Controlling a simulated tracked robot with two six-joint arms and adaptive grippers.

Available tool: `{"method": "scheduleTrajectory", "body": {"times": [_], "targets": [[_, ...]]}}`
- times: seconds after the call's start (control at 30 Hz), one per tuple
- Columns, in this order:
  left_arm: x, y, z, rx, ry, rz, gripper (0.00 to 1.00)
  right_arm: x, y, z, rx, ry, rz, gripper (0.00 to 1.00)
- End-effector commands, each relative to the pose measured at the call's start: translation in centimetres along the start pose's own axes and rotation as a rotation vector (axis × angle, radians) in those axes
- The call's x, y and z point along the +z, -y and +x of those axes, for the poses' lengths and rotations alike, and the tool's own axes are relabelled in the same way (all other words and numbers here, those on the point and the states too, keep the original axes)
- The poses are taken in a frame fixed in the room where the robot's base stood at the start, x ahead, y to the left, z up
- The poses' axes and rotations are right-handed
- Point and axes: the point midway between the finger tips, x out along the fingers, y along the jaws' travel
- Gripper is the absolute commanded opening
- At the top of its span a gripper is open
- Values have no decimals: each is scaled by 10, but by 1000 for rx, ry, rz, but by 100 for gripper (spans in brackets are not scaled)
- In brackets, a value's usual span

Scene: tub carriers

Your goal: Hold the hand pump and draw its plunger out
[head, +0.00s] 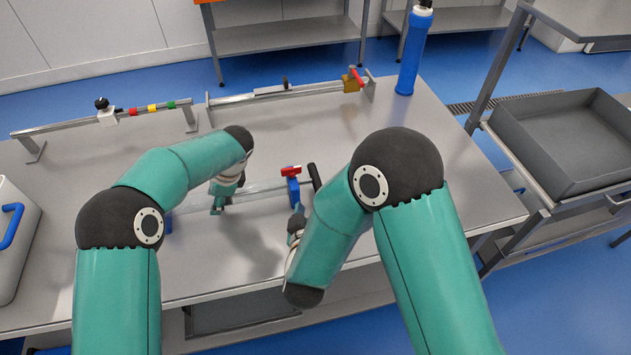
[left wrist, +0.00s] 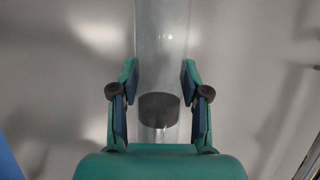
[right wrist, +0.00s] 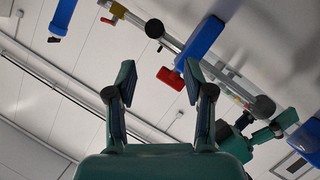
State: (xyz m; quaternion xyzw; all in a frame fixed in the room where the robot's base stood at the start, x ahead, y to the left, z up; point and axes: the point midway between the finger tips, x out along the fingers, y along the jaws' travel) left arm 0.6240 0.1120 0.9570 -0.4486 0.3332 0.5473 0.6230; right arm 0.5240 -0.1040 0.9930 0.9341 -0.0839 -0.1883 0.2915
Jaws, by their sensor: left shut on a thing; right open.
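The hand pump lies across the table, with a clear barrel (head: 258,190), a blue end block (head: 293,190) with a red part (head: 291,170) on top, and a black handle (head: 315,177) just right of the block. My left gripper (head: 222,197) is shut around the clear barrel. In the left wrist view a dark piston (left wrist: 159,109) shows inside the barrel between the fingers. My right gripper (right wrist: 158,78) is open and empty, near the block on its front side.
Behind the pump stand a rail with coloured bands (head: 152,108) and a rail with a yellow and red fitting (head: 352,82). A blue cylinder (head: 410,55) stands at the back right. A white tub (head: 12,255) is at the left. A grey tray (head: 570,140) is beyond the right edge.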

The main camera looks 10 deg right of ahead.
Motion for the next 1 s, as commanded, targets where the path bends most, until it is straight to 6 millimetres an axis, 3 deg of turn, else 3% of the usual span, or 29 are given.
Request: {"method": "scheduleTrajectory", "body": {"times": [0.13, 0.37, 1.0], "targets": [[0, 0, 0, -1, 0, -1, 0, 12, 9, -8, 63, -19, -242, 52], [0, 0, 0, -1, 0, -1, 0, 16, 10, -4, 102, -26, -358, 52], [0, 0, 0, -1, 0, -1, 0, 11, 0, 98, 101, -27, -356, 52]]}}
